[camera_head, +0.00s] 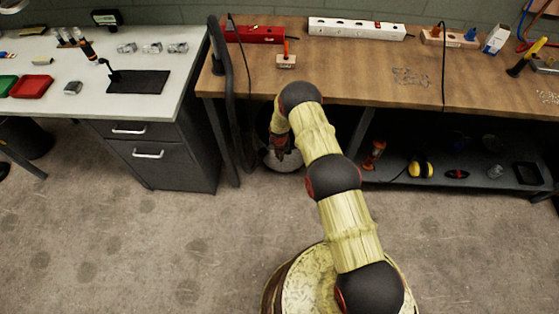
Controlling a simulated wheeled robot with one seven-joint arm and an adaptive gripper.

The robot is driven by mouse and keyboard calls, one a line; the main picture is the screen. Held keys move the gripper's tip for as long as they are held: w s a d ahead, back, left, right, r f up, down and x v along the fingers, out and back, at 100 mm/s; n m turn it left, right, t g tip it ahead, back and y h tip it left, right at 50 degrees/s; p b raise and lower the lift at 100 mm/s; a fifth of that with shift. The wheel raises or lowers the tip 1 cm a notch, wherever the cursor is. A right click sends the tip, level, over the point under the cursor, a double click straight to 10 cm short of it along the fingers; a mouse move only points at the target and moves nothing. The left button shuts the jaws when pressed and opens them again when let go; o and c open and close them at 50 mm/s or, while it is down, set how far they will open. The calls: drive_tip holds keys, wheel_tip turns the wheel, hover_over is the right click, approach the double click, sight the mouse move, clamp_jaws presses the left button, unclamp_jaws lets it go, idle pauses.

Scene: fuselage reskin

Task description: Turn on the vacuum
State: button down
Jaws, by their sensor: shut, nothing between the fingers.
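The vacuum (289,164) appears as a rounded, pale grey body on the floor under the front edge of the wooden workbench, mostly hidden behind my arm and gripper. A thick dark hose (228,85) runs down at the left end of the bench, near it. My gripper (281,155) points down in front of the vacuum and overlaps it in the head view. It is shut with nothing seen in it. I cannot tell whether it touches the vacuum. The vacuum's switch is not visible.
The wooden workbench (350,65) stands above the vacuum. Its lower shelf (455,180) at right holds several tools, including a yellow-and-black item (420,169). A dark drawer cabinet (170,160) stands at left under a white table (150,112). The floor (150,240) in front is clear.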

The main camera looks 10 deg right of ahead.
drive_tip(key=shift+d, duration=0.1)
idle(0.3)
drive_tip(key=shift+w+d+f+t, duration=0.1)
drive_tip(key=shift+w+f+t, duration=0.05)
drive_tip(key=shift+w+t, duration=0.2)
drive_tip(key=shift+r+p, duration=0.35)
drive_tip(key=shift+r, duration=0.5)
